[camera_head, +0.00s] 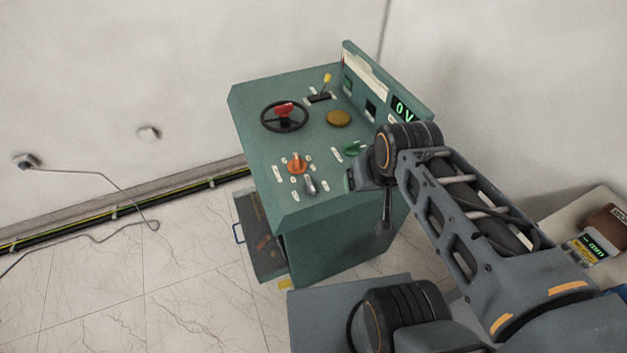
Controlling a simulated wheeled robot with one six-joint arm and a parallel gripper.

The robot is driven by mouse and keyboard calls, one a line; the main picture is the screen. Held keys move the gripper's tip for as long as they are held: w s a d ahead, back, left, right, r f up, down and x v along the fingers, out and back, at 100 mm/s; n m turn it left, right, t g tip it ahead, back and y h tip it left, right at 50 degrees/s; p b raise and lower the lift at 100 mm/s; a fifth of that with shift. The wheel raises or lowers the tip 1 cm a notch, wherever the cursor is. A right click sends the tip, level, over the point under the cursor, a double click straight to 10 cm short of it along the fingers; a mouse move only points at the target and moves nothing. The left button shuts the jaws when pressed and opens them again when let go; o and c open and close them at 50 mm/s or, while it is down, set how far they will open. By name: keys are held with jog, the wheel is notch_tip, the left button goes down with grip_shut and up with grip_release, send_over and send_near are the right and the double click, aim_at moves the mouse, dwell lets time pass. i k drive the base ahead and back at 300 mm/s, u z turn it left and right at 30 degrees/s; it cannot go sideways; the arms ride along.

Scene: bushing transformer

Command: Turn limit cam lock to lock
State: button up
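A green control cabinet (345,235) stands in the middle with a sloped top panel. On its front part are an orange rotary knob (296,163), a silver-grey knob (310,186) and a green knob (353,150). Small white labels sit around them, too small to read, so I cannot tell which knob is the limit cam lock. My gripper (385,212) is at the panel's right front edge, right of the silver knob and below the green one. A dark finger hangs down in front of the cabinet's side. My wrist partly hides the gripper, and its opening is unclear.
A black handwheel with a red centre (284,116), a brown round knob (339,118) and a yellow-tipped lever (326,80) are farther back on the panel. A green-lit display (404,108) stands behind. A side table (562,215) is at right. Tiled floor at left is mostly clear, with a loose cable.

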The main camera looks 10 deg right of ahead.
aim_at(311, 189)
jog(key=z, duration=0.55)
jog(key=k, duration=1.25)
jog(key=u, duration=0.2)
jog(key=i, duration=0.55)
jog(key=u, duration=0.75)
jog(key=i, duration=0.75)
jog(key=z, duration=0.1)
